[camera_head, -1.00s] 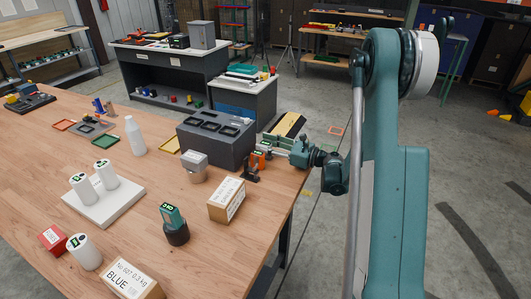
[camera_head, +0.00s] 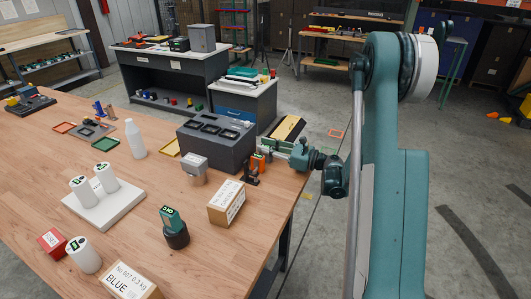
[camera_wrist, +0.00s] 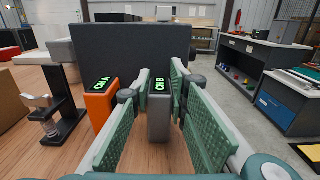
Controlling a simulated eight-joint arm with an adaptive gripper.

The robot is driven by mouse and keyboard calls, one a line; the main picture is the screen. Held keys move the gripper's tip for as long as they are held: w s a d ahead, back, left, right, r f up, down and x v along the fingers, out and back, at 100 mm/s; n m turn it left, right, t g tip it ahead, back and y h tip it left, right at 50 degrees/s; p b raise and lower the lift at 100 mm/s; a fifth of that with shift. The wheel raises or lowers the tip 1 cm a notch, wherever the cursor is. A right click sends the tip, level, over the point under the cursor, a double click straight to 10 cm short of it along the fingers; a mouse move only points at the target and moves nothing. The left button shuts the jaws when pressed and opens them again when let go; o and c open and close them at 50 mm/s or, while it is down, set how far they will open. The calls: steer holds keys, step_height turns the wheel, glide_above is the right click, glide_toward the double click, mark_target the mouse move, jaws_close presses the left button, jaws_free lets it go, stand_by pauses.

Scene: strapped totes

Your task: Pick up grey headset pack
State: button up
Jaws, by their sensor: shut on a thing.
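The grey headset pack (camera_wrist: 159,112), marked CH B in green, stands upright between my gripper's green padded fingers in the wrist view. My gripper (camera_wrist: 161,84) is shut on it. An orange pack (camera_wrist: 101,104), marked CH A, stands just left of the fingers; it also shows in the head view (camera_head: 258,162). In the head view my gripper (camera_head: 277,149) is low at the table's right edge, beside the dark block. I cannot make out the grey pack there.
A large dark block (camera_head: 214,143) with recesses stands just beyond the packs. A black stand (camera_wrist: 62,112) is to the left of the orange pack. A cardboard box (camera_head: 226,202) is nearer on the wooden table (camera_head: 130,225). Open floor lies to the right.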

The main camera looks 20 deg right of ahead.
steer(key=shift+r, duration=0.15)
step_height(320, 180, up, 10)
steer(key=shift+f+p, duration=0.15)
steer(key=shift+p, duration=1.1)
